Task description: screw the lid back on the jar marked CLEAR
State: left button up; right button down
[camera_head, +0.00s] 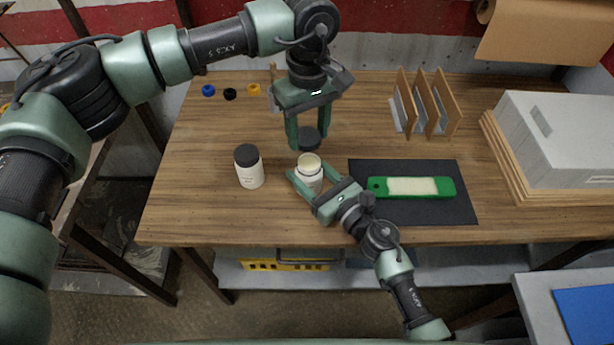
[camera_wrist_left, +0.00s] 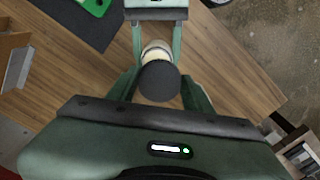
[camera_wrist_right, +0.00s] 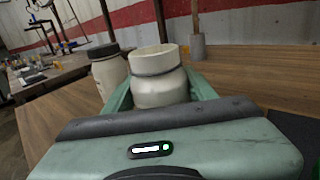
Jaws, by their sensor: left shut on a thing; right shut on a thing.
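An open white jar (camera_head: 309,175) with a cream-coloured inside stands on the wooden table in the head view. My right gripper (camera_head: 308,183) is shut on this jar, its fingers on both sides; the jar also fills the middle of the right wrist view (camera_wrist_right: 158,82). My left gripper (camera_head: 309,143) is shut on a dark round lid (camera_head: 309,138) and holds it above and slightly behind the open jar, apart from it. The lid covers part of the jar in the left wrist view (camera_wrist_left: 159,81). The jar's marking cannot be read.
A second white jar (camera_head: 250,172) with a dark lid stands just left of the open one. A green tool (camera_head: 380,186) with a pale pad lies on a dark mat (camera_head: 440,212) to the right. Wooden dividers (camera_head: 437,118) stand behind. Small caps (camera_head: 230,94) lie at the back left.

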pick_arm(q)
send_over(310, 166)
notch_tip(310, 166, down, 5)
dwell(0.6)
jog(key=shift+f, duration=0.9)
jog(key=shift+f, duration=0.55)
